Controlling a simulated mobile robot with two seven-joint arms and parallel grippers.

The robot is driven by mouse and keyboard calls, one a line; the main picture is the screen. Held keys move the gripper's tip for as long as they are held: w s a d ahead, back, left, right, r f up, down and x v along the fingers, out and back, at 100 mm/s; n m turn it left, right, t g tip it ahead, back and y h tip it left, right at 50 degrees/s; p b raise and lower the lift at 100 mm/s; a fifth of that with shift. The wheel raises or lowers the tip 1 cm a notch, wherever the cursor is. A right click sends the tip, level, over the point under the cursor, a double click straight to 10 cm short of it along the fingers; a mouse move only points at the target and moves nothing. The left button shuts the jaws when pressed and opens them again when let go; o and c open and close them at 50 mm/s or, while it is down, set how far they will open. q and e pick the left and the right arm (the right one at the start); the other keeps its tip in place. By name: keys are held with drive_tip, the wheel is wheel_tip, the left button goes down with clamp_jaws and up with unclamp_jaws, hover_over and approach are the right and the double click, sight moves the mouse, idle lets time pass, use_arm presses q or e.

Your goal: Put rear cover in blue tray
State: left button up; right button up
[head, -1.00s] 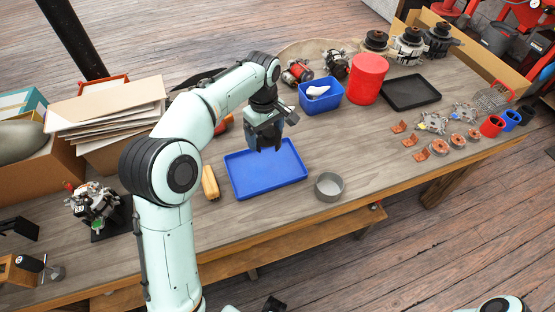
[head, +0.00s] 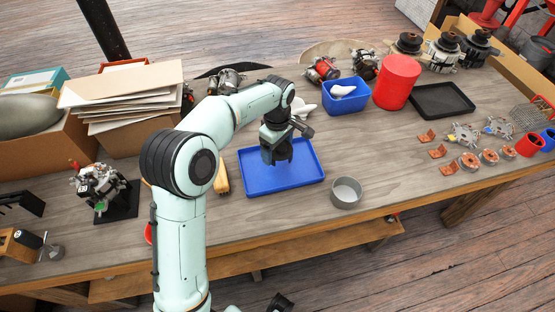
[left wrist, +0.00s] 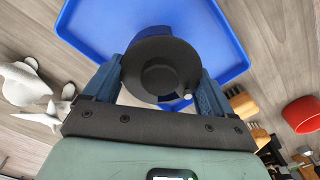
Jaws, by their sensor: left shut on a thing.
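My left gripper (head: 277,152) is shut on a dark, round, cup-shaped part, which I take to be the rear cover (left wrist: 160,68). In the left wrist view the cover sits between the two blue fingers, its round face toward the camera. The blue tray (head: 300,180) is a shallow rectangle on the workbench, and it also shows beyond the cover in the left wrist view (left wrist: 95,28). The gripper and cover are over the tray; the gap between cover and tray floor is hard to judge. The tray looks empty where I can see it. My right gripper does not show.
A grey round bowl (head: 346,193) stands right of the tray. A tan wooden-handled tool (head: 222,180) lies at its left. Behind are white parts (head: 303,107), a blue bin (head: 347,106) and a red cylinder (head: 397,82).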

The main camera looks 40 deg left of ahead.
sight(277, 166)
use_arm(q)
wheel_tip(277, 166, down, 6)
drive_tip(key=shift+r+b, duration=0.25)
drive_tip(key=shift+b, duration=0.05)
drive_tip(key=shift+f, duration=0.2)
drive_tip(key=o, duration=0.9)
drive_tip(key=shift+c, duration=0.2)
drive_tip(key=shift+r, duration=0.2)
wheel_tip(277, 166, up, 12)
drive_tip(key=shift+r+p, duration=0.1)
drive_tip(key=shift+p, duration=0.85)
